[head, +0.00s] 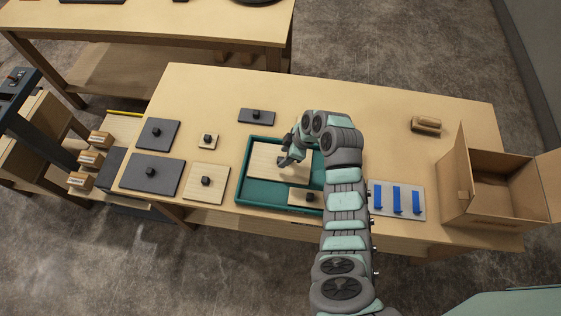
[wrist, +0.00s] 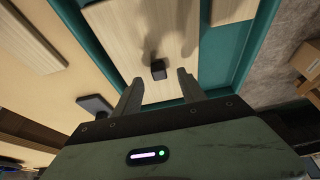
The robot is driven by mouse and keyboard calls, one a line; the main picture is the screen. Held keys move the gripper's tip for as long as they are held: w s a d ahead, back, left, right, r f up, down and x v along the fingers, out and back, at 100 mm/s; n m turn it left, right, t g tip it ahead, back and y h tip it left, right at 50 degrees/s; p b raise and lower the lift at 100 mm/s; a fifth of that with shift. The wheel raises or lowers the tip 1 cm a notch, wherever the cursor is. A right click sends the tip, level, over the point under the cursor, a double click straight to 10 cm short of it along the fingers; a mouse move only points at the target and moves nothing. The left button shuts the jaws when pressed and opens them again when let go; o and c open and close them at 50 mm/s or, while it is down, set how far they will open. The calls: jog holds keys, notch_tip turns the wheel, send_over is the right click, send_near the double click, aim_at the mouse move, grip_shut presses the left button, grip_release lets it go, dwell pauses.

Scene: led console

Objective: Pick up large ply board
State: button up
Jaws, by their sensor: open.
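The large ply board (head: 262,162) is a pale wooden panel lying in the big compartment of a green tray (head: 243,197). In the wrist view the board (wrist: 120,30) shows a small black knob (wrist: 158,70) on top. My gripper (head: 287,159) is over this board in the head view and hides part of it. In the wrist view my gripper (wrist: 160,88) is open and empty, its two fingers apart, with the knob just beyond and between the tips. The fingers do not appear to touch the knob.
A smaller ply board (head: 298,197) sits in the tray's front compartment. Another ply board (head: 207,190) and several dark boards (head: 150,172) lie to the left. A panel with blue strips (head: 397,201) and an open cardboard box (head: 490,207) stand right. The table's back right is mostly clear.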

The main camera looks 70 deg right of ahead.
aim_at(265, 158)
jog(key=shift+x, duration=1.45)
jog(key=shift+c, duration=0.6)
grip_shut()
